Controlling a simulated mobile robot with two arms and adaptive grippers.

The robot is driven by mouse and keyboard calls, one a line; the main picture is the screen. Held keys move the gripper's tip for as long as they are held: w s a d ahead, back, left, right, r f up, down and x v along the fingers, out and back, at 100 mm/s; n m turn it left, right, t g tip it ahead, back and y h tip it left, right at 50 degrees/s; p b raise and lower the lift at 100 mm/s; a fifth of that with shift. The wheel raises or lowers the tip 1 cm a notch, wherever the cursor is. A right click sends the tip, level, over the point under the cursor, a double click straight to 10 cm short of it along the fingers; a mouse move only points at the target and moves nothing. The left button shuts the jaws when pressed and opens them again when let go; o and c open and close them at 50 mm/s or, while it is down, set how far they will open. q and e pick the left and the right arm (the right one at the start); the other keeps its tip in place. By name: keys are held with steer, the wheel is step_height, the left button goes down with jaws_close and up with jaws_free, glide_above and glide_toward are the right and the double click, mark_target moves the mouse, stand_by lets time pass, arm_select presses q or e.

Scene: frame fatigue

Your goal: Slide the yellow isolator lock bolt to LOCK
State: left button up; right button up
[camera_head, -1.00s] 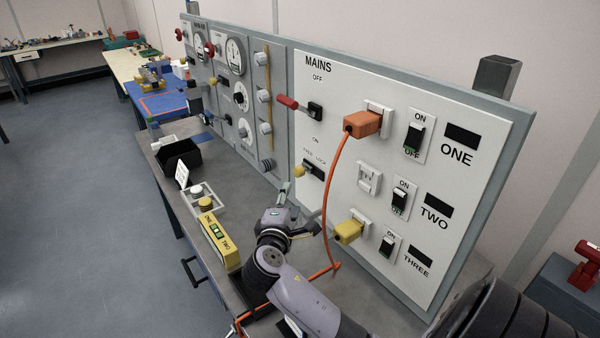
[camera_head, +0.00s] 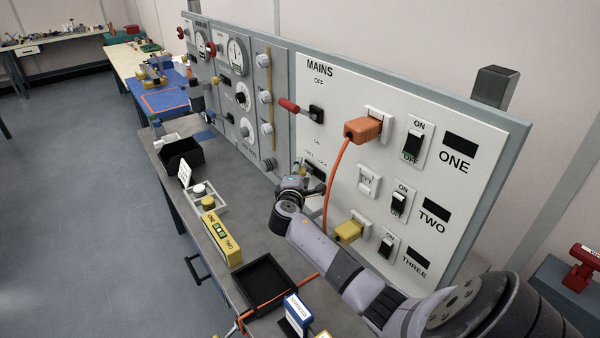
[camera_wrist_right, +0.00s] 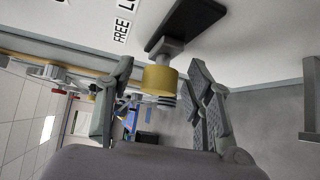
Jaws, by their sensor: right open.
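The yellow bolt knob (camera_wrist_right: 160,80) sticks out on a grey stem from a black slot plate (camera_wrist_right: 185,22) on the white MAINS panel. It stands at the plate's FREE end. The FREE label (camera_wrist_right: 122,30) shows beside it; the LOCK label is cut off by the picture edge. My right gripper (camera_wrist_right: 158,72) is open, with one finger on each side of the knob; contact cannot be told. In the head view my right gripper (camera_head: 305,178) is at the panel, and it hides most of the bolt and slot. My left gripper is out of view.
An orange plug (camera_head: 362,129) has its cable hanging just right of my right gripper. A yellow plug (camera_head: 348,232) is below right. A red-handled lever (camera_head: 290,105) is above. A black tray (camera_head: 262,284) and a yellow ONE/TWO box (camera_head: 221,238) are on the bench.

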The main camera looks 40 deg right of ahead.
steer(key=shift+c, duration=0.5)
jaws_close()
stand_by(0.5)
